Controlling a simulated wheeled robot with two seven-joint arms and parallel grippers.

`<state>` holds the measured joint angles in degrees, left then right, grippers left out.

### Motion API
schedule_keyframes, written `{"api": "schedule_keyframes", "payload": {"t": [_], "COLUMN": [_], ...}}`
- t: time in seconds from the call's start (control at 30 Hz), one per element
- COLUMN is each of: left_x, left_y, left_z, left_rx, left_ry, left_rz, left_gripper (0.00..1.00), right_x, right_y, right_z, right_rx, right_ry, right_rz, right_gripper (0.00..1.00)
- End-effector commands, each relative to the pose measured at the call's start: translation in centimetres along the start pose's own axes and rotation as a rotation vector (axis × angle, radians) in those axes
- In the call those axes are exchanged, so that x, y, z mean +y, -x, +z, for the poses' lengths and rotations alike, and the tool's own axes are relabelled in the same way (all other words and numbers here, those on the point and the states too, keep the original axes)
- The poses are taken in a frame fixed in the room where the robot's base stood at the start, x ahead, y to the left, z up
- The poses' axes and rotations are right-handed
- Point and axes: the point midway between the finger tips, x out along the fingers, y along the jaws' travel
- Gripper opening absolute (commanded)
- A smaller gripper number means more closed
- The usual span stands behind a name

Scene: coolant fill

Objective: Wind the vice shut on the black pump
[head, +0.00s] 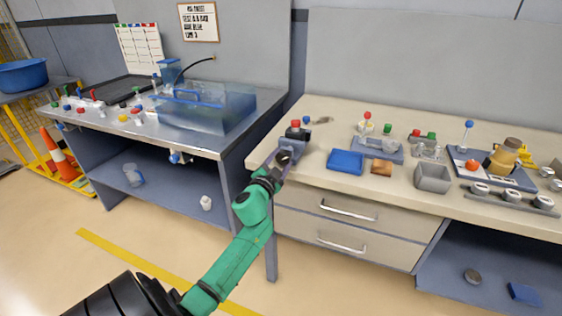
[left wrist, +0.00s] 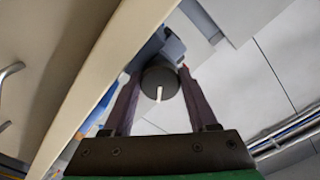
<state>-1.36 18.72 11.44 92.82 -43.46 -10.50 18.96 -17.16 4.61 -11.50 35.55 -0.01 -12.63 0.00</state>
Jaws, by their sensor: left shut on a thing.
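The vice (head: 300,151) is blue-grey and sits at the left front corner of the cream bench. The black pump (head: 296,133), with a red top, stands upright at the vice; whether the jaws touch it cannot be made out. My left gripper (head: 278,162) is at the front of the vice. In the left wrist view its two fingers are shut on a dark round knob (left wrist: 158,84) with a white mark. The vice's blue-grey body (left wrist: 173,45) shows behind the knob. My right gripper is in neither view.
A clear tank (head: 210,108) is on the metal bench to the left. A gap separates the benches. Drawers (head: 345,225) are below.

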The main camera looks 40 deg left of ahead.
Motion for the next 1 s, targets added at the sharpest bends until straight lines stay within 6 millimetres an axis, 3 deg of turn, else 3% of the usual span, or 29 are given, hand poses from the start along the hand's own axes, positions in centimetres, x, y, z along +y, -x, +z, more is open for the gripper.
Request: {"api": "schedule_keyframes", "payload": {"t": [1.0], "left_x": [-0.26], "left_y": [0.02], "left_z": [0.01], "left_rx": [-0.003], "left_ry": [-0.939], "left_rz": [0.002], "left_gripper": [0.03], "right_x": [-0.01], "right_y": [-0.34], "right_z": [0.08], "right_rx": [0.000], "right_ry": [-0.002], "right_rz": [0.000], "right_gripper": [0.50]}}
